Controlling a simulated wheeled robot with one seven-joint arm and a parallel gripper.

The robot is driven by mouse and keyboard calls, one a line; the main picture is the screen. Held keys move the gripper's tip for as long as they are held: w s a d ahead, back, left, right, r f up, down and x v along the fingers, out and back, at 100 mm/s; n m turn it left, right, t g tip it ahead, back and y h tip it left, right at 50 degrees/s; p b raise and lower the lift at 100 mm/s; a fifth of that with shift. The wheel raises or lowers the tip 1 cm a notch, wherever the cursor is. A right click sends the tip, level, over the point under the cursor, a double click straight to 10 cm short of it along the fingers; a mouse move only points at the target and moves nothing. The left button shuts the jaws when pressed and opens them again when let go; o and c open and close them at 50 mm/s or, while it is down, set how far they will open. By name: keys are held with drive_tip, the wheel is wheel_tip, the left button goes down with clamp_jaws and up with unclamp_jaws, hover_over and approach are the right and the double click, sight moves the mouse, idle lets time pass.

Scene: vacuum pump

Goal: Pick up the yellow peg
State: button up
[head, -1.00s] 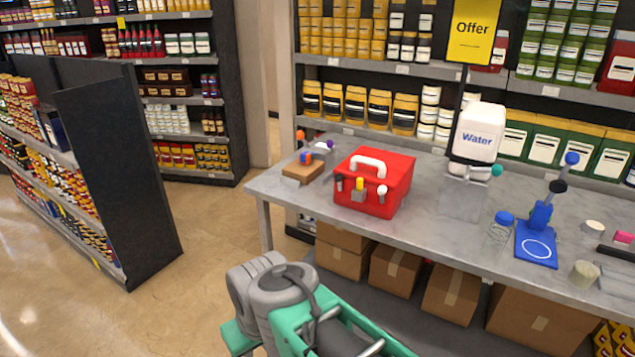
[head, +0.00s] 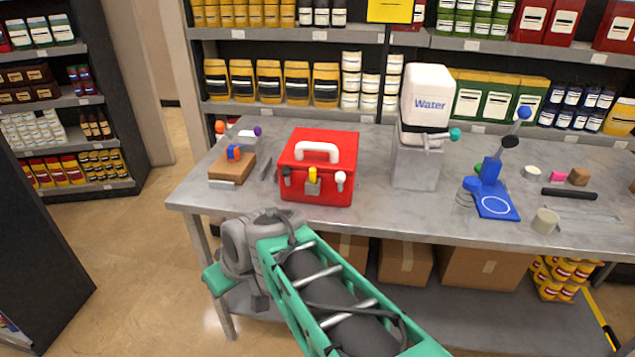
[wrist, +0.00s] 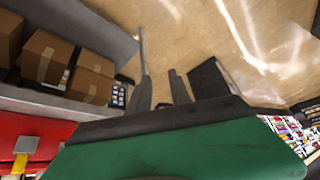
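The yellow peg (head: 312,175) is on the front of the red box (head: 338,148), at the middle of that side, above a small grey block. A dark peg (head: 286,176) and a white peg (head: 340,180) are to its left and right. In the wrist view, part of the red box (wrist: 45,138) is at the lower left, with the yellow peg (wrist: 25,146) on it. A green and dark part of my own arm fills the bottom of that view.
The box stands near the front edge of the grey table (head: 370,215). To its left is a wooden block (head: 230,170); to its right are a water container (head: 428,97) and a blue stand (head: 493,195). Cardboard boxes (head: 405,262) are under the table. Open floor lies left of it.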

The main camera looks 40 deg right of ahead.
drive_tip(key=w+d+f+t+b, duration=0.2)
drive_tip(key=w+d+f, duration=0.1)
drive_tip(key=w+d, duration=0.25)
drive_tip(key=m+t+h+b, duration=0.4)
drive_tip(key=t+h+b, duration=0.15)
drive_tip(key=t, duration=0.35)
approach(315, 178)
drive_tip(key=w, duration=0.1)
drive_tip(key=shift+h, duration=0.25)
drive_tip(key=p+x, duration=0.2)
drive_tip(key=x, duration=0.5)
drive_tip(key=shift+w+d, duration=0.1)
drive_tip(key=shift+w, duration=0.25)
drive_tip(key=shift+c, duration=0.6)
clamp_jaws()
